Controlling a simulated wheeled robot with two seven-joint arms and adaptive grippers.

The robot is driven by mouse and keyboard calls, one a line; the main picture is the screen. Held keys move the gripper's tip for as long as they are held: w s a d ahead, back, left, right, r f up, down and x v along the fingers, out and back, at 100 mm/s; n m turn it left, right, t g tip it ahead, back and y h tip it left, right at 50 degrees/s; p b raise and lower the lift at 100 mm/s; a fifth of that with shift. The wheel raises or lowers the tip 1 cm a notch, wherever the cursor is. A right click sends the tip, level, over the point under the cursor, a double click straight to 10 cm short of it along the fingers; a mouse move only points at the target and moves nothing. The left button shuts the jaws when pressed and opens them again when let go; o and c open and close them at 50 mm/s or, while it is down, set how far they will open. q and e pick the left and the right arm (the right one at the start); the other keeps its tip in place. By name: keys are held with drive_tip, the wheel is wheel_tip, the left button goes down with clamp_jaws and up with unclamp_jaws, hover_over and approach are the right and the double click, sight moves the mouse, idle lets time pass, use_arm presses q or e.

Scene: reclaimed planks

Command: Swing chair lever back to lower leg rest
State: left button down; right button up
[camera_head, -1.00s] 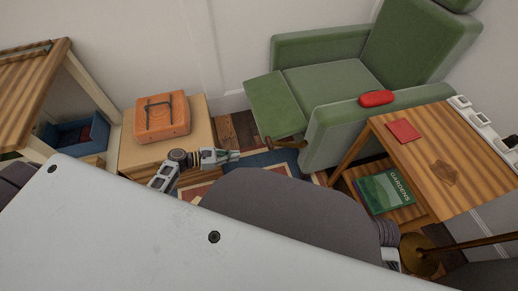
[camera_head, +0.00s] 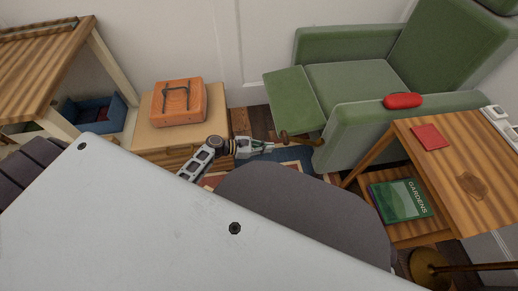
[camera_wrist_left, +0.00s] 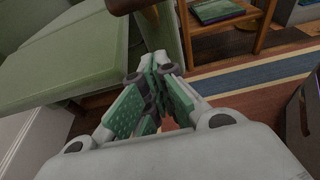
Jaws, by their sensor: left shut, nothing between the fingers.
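The green armchair (camera_head: 357,76) stands at the upper right, with its leg rest (camera_head: 293,97) raised and sticking out flat to the left. The leg rest also fills the upper left of the left wrist view (camera_wrist_left: 70,60). The brown wooden chair lever (camera_head: 300,139) shows low on the chair's near side, below the leg rest. A brown rounded piece, apparently the lever (camera_wrist_left: 130,4), is cut off at the top of the left wrist view. My left gripper (camera_head: 270,147) is shut and empty, just left of the lever's end; I cannot tell whether they touch. My right gripper is out of view.
A wooden side table (camera_head: 462,165) holds a red booklet (camera_head: 430,137), with a green gardens book (camera_head: 400,200) on its lower shelf. A red case (camera_head: 403,100) lies on the chair arm. A low cabinet (camera_head: 222,122) with an orange case (camera_head: 179,101) stands left. A striped rug (camera_wrist_left: 255,75) covers the floor.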

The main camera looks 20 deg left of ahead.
use_arm(q)
drive_tip(key=shift+w+d+r, duration=0.4)
drive_tip(key=shift+d+r, duration=0.15)
drive_tip(key=shift+r, duration=0.25)
drive_tip(key=shift+w+d+r, duration=0.4)
drive_tip(key=shift+d+r, duration=0.15)
drive_tip(key=shift+r, duration=0.2)
